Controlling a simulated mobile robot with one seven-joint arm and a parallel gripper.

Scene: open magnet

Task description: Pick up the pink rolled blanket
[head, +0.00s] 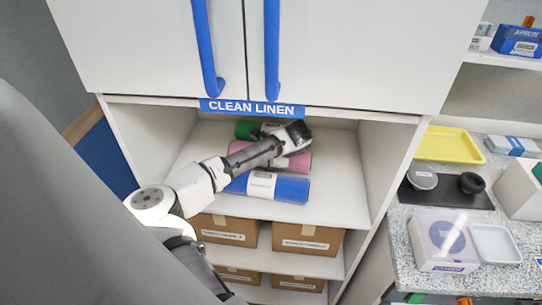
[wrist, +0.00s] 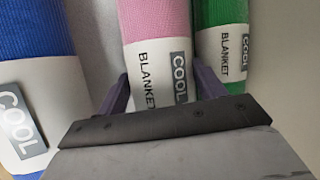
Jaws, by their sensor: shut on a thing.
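The pink rolled blanket (wrist: 148,35) lies in the middle of the wrist view, with a white band reading "COOL BLANKET". In the head view it (head: 298,160) lies on the open shelf, partly hidden behind my arm. My gripper (wrist: 162,92) has one finger on each side of the pink roll at its white band and is shut on it. In the head view my gripper (head: 290,137) is over the roll. The blue rolled blanket (head: 290,188) lies in front of it, and the green rolled blanket (head: 245,129) lies behind, mostly hidden by the arm in the head view.
The shelf (head: 335,190) has free room to the right of the rolls. The "CLEAN LINEN" sign (head: 252,108) and cabinet doors (head: 345,50) are above. Cardboard boxes (head: 307,237) stand below. A counter with a yellow tray (head: 450,145) is at right.

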